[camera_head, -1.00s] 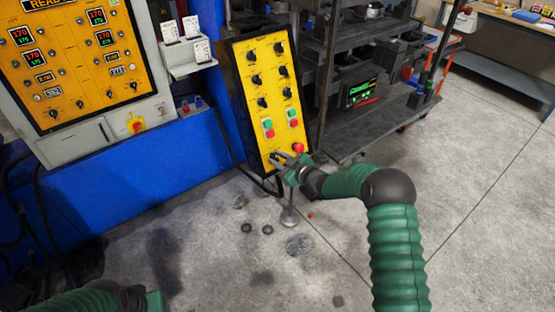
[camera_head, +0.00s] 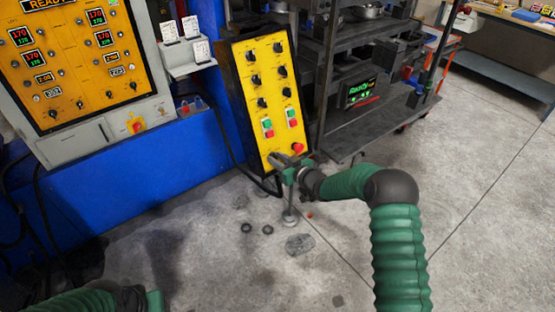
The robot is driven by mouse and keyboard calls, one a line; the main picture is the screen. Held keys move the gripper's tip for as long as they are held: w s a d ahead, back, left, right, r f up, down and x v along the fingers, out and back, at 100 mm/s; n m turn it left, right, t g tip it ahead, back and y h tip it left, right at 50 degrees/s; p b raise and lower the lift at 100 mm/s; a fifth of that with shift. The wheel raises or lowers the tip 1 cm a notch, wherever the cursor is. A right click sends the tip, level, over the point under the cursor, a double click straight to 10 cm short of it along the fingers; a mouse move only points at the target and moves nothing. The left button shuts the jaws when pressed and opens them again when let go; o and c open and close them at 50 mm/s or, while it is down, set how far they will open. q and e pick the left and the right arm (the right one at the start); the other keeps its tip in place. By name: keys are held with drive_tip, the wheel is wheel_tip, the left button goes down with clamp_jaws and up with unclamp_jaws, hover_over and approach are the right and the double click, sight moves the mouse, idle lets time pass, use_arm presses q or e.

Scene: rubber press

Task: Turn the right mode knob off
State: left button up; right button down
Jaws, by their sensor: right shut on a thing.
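The yellow control panel (camera_head: 273,137) stands tilted in the middle, with several black knobs in two columns, green and red push buttons below them and a red round button (camera_head: 298,148) near its lower right. My right gripper (camera_head: 276,160) is at the panel's lower edge, left of and below the red button.
A larger yellow panel (camera_head: 85,75) with red displays is on the left, above a blue machine base (camera_head: 120,165). Small black rings (camera_head: 246,228) lie on open concrete floor.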

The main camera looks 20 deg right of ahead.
drive_tip(key=shift+s+f, duration=0.15)
drive_tip(key=shift+f, duration=0.3)
drive_tip(key=c, duration=1.5)
unclamp_jaws()
drive_tip(key=shift+r, duration=0.1)
drive_tip(key=b+v, duration=0.1)
drive_tip(key=v, duration=1.5)
drive_tip(key=shift+s+d, duration=0.2)
